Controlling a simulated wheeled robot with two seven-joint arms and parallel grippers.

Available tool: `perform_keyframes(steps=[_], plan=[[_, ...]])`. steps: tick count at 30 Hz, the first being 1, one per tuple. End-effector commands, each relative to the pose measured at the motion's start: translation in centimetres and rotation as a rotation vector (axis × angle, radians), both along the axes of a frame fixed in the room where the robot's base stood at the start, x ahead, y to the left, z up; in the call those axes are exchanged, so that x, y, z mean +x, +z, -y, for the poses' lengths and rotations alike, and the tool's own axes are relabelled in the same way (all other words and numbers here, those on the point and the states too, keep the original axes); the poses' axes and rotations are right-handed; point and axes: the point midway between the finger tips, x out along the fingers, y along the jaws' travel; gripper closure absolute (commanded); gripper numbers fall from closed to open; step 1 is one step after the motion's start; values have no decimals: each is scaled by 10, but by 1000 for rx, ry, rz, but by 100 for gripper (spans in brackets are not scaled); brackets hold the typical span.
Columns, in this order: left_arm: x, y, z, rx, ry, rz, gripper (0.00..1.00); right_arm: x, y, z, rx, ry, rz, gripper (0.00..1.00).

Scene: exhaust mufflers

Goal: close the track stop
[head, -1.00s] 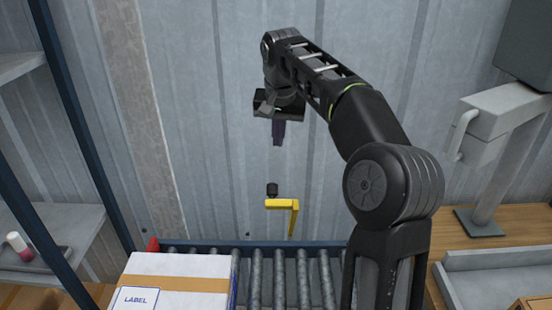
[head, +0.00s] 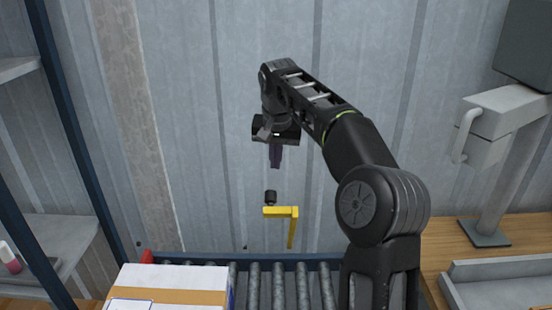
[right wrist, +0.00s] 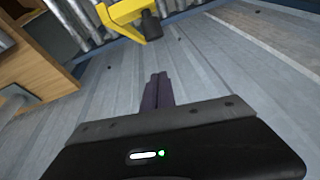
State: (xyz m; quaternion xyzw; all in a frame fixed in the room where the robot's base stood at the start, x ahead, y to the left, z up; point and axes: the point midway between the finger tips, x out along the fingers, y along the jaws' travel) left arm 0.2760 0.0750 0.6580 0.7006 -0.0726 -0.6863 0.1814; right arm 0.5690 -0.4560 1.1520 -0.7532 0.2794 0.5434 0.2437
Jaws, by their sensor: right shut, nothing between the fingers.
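The track stop is a yellow bent bar (head: 281,211) with a black knob (head: 270,197) at its left end, near the back rail of the roller track. One arm of the bar runs level and the other hangs down at the right. It also shows at the top of the right wrist view (right wrist: 126,12), with its black knob (right wrist: 151,25). My right gripper (head: 276,163) is above the stop, pointing down, shut and empty. Its dark fingers show together in the right wrist view (right wrist: 158,78), apart from the stop. My left gripper is not in view.
A labelled cardboard box (head: 172,283) stands on the roller conveyor (head: 290,288), left of the stop. A blue rail (head: 200,257) runs along the back. A corrugated wall is behind. A grey metal stand (head: 490,190) and a grey tray (head: 500,270) are at right.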

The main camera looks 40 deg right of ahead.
Motion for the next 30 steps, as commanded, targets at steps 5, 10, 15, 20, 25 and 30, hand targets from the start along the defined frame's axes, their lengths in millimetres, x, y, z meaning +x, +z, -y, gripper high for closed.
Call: perform_keyframes(steps=[5, 10, 15, 20, 25, 30], plan=[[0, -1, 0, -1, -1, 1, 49, 4, -30, 1, 0, 2, 0, 100], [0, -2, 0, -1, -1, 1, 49, -9, -40, -12, 1, 0, 1, 100], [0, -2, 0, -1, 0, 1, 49, -16, -46, -19, 0, 0, 1, 100], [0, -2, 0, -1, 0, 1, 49, -17, -47, -20, 1, 0, 2, 100], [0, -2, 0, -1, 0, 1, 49, -17, -47, -20, 1, 0, 2, 100], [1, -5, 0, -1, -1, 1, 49, -17, -49, -20, -2, 0, 5, 100]])
